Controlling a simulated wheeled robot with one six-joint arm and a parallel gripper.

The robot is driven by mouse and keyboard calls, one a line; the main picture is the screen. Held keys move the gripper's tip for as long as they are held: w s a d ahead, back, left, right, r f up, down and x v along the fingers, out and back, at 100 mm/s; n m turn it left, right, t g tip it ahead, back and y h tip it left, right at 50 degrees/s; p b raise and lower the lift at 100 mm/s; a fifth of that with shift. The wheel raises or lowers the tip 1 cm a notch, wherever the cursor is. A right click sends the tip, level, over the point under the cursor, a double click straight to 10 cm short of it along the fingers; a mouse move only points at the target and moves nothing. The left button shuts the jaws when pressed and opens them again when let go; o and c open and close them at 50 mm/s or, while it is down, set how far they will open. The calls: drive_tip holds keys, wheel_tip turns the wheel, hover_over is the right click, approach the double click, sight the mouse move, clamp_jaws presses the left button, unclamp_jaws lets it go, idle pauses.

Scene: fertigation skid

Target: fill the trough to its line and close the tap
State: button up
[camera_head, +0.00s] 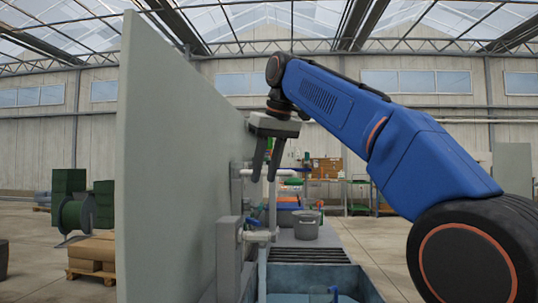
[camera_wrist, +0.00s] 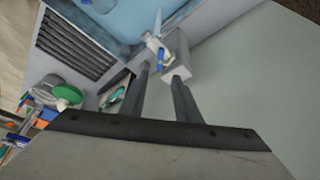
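My gripper (camera_head: 264,178) points downward, open and empty, in front of the grey panel and above the tap. In the wrist view its two fingers (camera_wrist: 161,72) stand apart with a gap between them. The tap (camera_head: 258,236) is a pale pipe fitting on a grey box on the panel, with a blue handle (camera_head: 252,222). The blue handle also shows beyond the fingertips in the wrist view (camera_wrist: 160,50); no contact is visible. The blue trough (camera_head: 310,272) lies below the tap, partly cut off by the picture's edge. Its fill line and water level cannot be made out.
The tall grey panel (camera_head: 165,170) stands close on the left. A slatted grate (camera_head: 308,256) and a grey pot (camera_head: 306,225) are behind the trough. A green reel (camera_head: 78,214) stands on the far left.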

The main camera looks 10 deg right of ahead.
sight(255, 220)
drive_tip(key=shift+v, duration=2.4)
idle(1.6)
drive_tip(key=shift+f, duration=0.1)
drive_tip(key=x, duration=1.7)
drive_tip(key=shift+f, duration=0.15)
clamp_jaws()
